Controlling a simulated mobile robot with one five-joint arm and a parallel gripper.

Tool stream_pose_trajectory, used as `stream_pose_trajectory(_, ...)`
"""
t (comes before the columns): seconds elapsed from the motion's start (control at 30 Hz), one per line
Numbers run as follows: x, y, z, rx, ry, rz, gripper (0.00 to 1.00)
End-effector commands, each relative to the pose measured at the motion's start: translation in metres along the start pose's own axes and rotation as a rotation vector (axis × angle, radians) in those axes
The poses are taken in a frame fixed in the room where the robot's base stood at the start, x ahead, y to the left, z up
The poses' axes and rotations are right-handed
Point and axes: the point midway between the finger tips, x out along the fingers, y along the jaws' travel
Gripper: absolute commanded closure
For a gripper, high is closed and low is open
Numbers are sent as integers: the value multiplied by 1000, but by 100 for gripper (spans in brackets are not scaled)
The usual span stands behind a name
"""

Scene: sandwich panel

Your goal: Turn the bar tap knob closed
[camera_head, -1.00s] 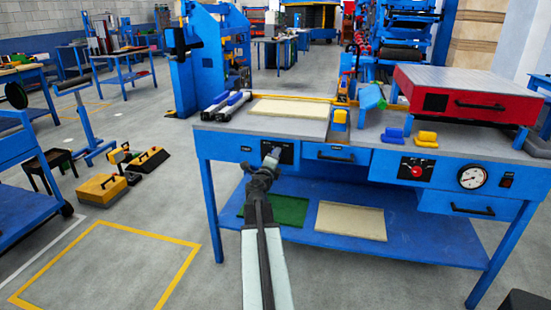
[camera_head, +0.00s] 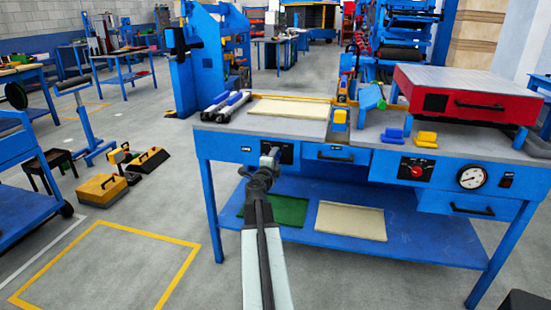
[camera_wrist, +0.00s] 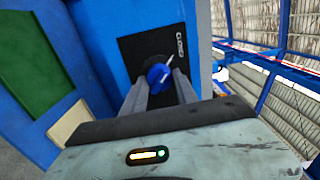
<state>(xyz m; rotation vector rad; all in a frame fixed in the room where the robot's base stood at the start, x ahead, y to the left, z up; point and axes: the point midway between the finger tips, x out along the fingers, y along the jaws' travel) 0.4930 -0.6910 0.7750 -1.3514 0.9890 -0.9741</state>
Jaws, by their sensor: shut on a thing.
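The bar tap knob (camera_wrist: 159,74) is blue with a white pointer mark and sits on a black panel (camera_wrist: 140,48) on the blue bench front. In the wrist view the pointer slants up to the right, toward small white lettering. My gripper (camera_wrist: 160,84) is shut on the knob, one finger on each side. In the head view my gripper (camera_head: 268,160) is at the black panel (camera_head: 286,152) on the left of the bench front, and it hides the knob there.
The blue workbench (camera_head: 390,160) carries a red box (camera_head: 460,95) at right. Right of the panel are a drawer (camera_head: 335,154), a red button (camera_head: 417,171) and a gauge (camera_head: 471,178). A lower shelf (camera_head: 410,232) holds flat boards.

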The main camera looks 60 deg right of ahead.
Motion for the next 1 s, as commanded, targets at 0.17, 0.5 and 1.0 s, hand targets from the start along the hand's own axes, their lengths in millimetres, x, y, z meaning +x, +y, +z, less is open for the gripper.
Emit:
stream_pose_trajectory(0.17, -1, 0, 2, 0, -4, 0, 54)
stream_pose_trajectory(0.5, 0, 0, 0, 1, -1, 0, 43)
stream_pose_trajectory(1.0, -74, 0, 0, 1, -2, 0, 43)
